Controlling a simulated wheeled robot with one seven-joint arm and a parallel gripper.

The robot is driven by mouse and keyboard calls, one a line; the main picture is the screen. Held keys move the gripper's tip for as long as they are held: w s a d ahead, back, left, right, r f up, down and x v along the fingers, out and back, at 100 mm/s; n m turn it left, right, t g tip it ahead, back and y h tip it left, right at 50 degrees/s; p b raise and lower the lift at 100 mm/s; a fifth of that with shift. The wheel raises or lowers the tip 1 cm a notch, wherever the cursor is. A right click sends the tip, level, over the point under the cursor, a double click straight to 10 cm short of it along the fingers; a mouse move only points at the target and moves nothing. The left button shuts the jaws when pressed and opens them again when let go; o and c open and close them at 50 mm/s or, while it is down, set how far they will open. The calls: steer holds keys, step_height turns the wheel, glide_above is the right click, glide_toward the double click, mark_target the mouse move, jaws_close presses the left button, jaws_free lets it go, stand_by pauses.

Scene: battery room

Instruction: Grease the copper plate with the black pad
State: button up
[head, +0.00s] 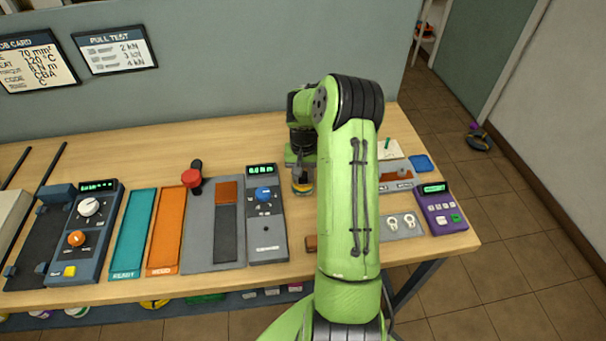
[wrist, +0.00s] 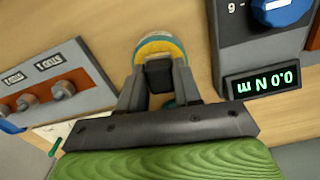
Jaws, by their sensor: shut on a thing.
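My gripper (wrist: 160,85) is shut on the black grip of a round thing with a yellow rim (wrist: 153,40). In the head view this round thing (head: 302,189) hangs at or just above the bench; contact cannot be told. Its underside is hidden, so I cannot tell whether it carries the black pad. A copper-brown plate with grey knobs (wrist: 82,88) sits on a grey board in the wrist view. In the head view my arm partly hides that board (head: 395,185). A copper-coloured block (head: 227,192) lies on a dark strip further left.
A grey meter with a blue knob (head: 265,220) stands just left of my gripper. A purple meter (head: 442,210) is at the right bench end. Orange (head: 166,230) and teal (head: 133,232) trays lie left. Bare wood lies behind the gripper.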

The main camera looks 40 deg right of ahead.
mark_target(303, 175)
step_height(303, 175, up, 7)
steer(key=p, duration=0.5)
steer(key=shift+f, duration=0.1)
stand_by(0.3)
stand_by(0.4)
